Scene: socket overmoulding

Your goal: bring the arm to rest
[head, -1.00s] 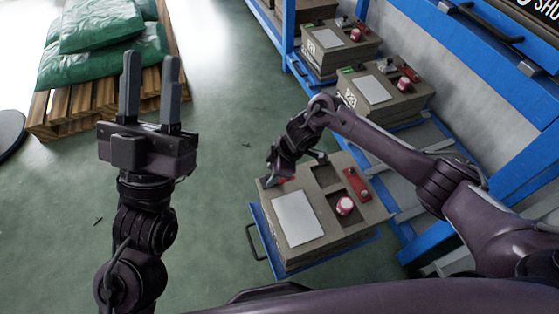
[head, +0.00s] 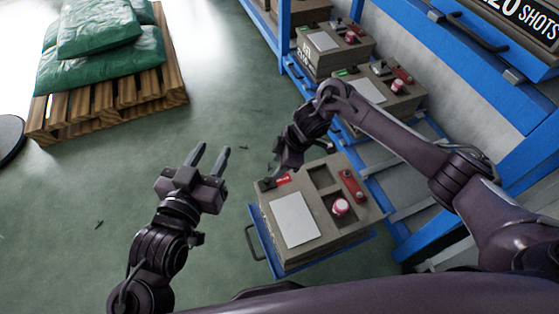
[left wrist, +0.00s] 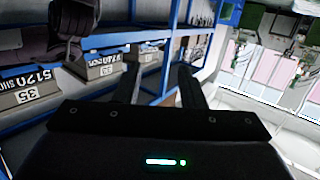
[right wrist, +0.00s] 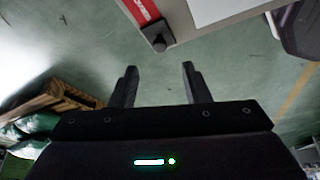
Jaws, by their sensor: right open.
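My left gripper (head: 210,160) is over the open floor at the left of the head view, its two fingers apart and nothing between them. Its spread fingers also show in the left wrist view (left wrist: 160,85). The block carries a white plate (head: 294,220), a red bar (head: 352,185) and a pink-white round part (head: 341,207).
The block sits on a blue tray (head: 262,245) with a handle. A blue rack (head: 287,50) with more blocks (head: 385,90) stands behind it. A wooden pallet (head: 105,100) with green bags (head: 100,62) is at upper left. The green floor between is clear.

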